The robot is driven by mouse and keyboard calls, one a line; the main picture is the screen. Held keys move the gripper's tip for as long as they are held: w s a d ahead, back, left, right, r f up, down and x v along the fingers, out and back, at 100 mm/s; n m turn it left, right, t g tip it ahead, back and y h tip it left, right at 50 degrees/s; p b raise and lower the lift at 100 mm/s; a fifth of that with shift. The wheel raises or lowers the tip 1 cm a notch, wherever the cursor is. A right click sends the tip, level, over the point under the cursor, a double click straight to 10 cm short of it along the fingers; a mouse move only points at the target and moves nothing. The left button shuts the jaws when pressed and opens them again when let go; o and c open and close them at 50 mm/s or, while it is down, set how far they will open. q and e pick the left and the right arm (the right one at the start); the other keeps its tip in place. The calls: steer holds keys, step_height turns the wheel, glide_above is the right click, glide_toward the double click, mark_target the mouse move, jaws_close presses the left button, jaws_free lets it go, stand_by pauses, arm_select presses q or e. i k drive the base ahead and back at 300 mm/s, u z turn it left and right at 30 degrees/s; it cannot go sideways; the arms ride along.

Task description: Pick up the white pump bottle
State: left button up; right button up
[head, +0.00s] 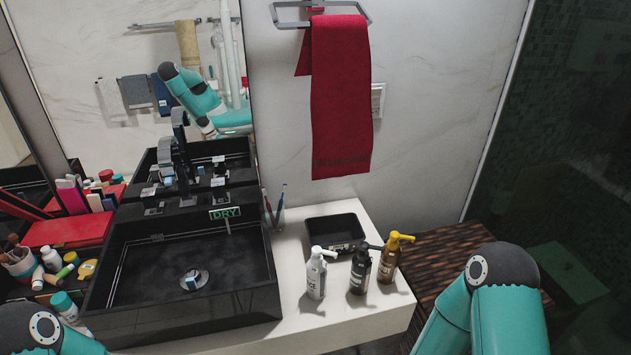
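The white pump bottle (316,275) stands upright on the white counter, right of the black sink. It has a white pump head and dark lettering on its front. A black pump bottle (360,270) stands just to its right, and an amber bottle with a yellow pump (391,258) stands beyond that. Teal links of my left arm show at the lower left corner and of my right arm at the lower right. Neither gripper shows in the head view. Nothing touches the white bottle.
A black tray (335,234) sits behind the bottles. Toothbrushes in a cup (274,212) stand by the black vessel sink (200,318). A red towel (341,100) hangs above. Toiletries and a red box (68,230) crowd the left. The counter (285,335) in front of the bottles is clear.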

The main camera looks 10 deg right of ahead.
mark_target(317, 267)
steer(key=k, duration=1.25)
steer(key=z, duration=0.65)
steer(key=i, duration=1.4)
steer(key=u, duration=0.3)
